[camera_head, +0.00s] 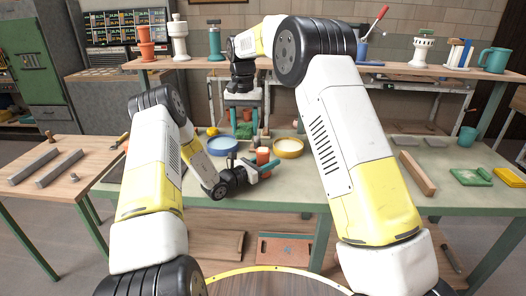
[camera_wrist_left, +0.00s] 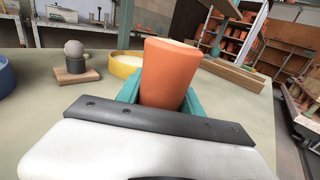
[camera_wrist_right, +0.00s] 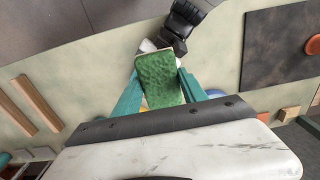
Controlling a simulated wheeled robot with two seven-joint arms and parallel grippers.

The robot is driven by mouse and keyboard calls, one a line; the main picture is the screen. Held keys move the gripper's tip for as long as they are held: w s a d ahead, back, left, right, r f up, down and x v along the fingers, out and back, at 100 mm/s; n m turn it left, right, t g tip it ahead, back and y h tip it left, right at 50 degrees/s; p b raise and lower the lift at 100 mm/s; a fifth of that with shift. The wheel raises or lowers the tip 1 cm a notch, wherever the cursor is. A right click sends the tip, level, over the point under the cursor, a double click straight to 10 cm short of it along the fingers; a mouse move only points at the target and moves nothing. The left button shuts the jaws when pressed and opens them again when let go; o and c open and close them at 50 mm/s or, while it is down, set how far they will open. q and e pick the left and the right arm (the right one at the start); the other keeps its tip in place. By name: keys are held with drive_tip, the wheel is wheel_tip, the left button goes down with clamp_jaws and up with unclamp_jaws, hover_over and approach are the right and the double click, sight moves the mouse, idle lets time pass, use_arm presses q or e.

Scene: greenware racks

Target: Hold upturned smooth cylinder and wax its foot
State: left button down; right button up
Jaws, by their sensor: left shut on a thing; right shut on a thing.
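An orange smooth cylinder (camera_wrist_left: 168,75) stands between the teal fingers of my left gripper (camera_wrist_left: 162,98), which is shut on it. A pale rim shows at its top in the left wrist view. In the head view the cylinder (camera_head: 262,156) is low over the workbench, in my left gripper (camera_head: 262,168). My right gripper (camera_wrist_right: 158,88) is shut on a green sponge (camera_wrist_right: 160,78), whose textured face shows in the right wrist view. In the head view my right gripper (camera_head: 243,120) is higher and a little left of the cylinder, apart from it.
A blue-rimmed dish (camera_head: 222,146) and a yellow-rimmed dish (camera_head: 288,149) stand on the workbench (camera_head: 345,185) on either side of the cylinder. A raised shelf (camera_head: 400,72) with pots runs behind.

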idle(0.7)
use_arm(q)
drive_tip(key=c, duration=0.7)
unclamp_jaws()
drive_tip(key=shift+f, duration=0.1)
drive_tip(key=shift+s+a, duration=0.1)
drive_tip(key=shift+a, duration=0.05)
drive_tip(key=shift+v, duration=4.35)
